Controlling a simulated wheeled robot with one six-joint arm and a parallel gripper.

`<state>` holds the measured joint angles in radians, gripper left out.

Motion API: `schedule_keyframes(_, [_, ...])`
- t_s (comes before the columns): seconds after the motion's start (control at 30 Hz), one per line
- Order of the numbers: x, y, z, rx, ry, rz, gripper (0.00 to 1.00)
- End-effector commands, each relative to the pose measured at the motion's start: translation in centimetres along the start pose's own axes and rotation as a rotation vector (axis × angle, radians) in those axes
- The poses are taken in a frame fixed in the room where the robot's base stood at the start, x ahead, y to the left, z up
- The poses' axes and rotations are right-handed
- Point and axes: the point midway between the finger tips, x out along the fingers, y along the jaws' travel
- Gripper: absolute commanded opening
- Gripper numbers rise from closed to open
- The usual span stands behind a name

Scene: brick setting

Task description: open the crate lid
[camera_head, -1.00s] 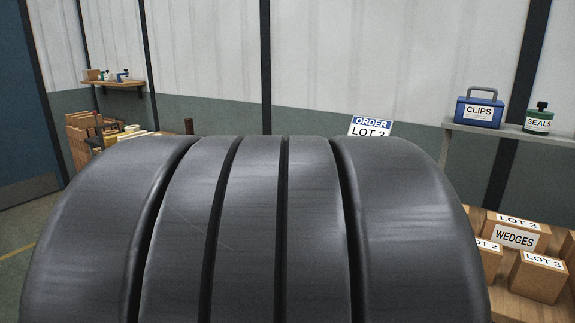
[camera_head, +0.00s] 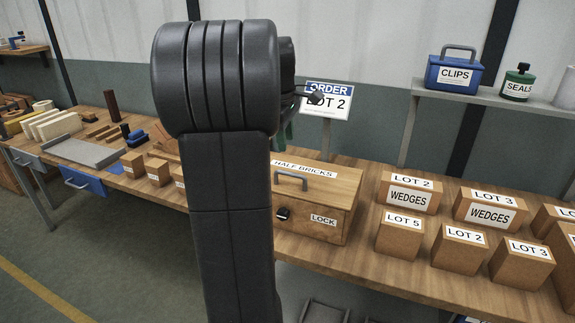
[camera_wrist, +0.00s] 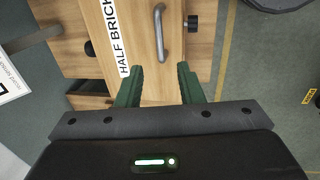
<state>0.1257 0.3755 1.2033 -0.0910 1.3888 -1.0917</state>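The wooden crate (camera_head: 315,226) stands on the bench right of my arm, its lid (camera_head: 335,184) lying shut. The lid is marked HALF BRICKS and carries a grey bar handle (camera_head: 291,176). The front has a black lock knob (camera_head: 283,214) beside a LOCK label. In the wrist view the handle (camera_wrist: 160,32) lies beyond my gripper (camera_wrist: 161,72), whose green fingers are apart with nothing between them. The fingers point toward the lid and do not touch the handle. In the head view my arm hides most of the gripper and the crate's left part.
Cartons marked LOT and WEDGES (camera_head: 408,194) stand right of the crate. An ORDER LOT 2 sign (camera_head: 327,101) stands behind it. Small cartons (camera_head: 158,172), a grey tray (camera_head: 85,150) and bricks lie to the left. A shelf (camera_head: 480,106) holds a blue CLIPS box (camera_head: 453,74).

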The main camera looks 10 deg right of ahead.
Motion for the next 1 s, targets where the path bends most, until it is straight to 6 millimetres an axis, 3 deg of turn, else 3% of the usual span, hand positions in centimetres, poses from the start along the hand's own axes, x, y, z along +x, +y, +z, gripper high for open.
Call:
schedule_keyframes(0.3, [7.0,-0.1,0.0,0.001,-0.002,-0.004,0.34])
schedule_keyframes(0.5, [9.8,-0.1,0.0,0.001,0.0,-0.002,0.34])
schedule_keyframes(0.93, [10.9,0.0,0.0,0.001,0.001,0.001,0.34])
schedule_keyframes(1.0, [10.9,0.0,0.0,0.001,0.001,0.001,0.24])
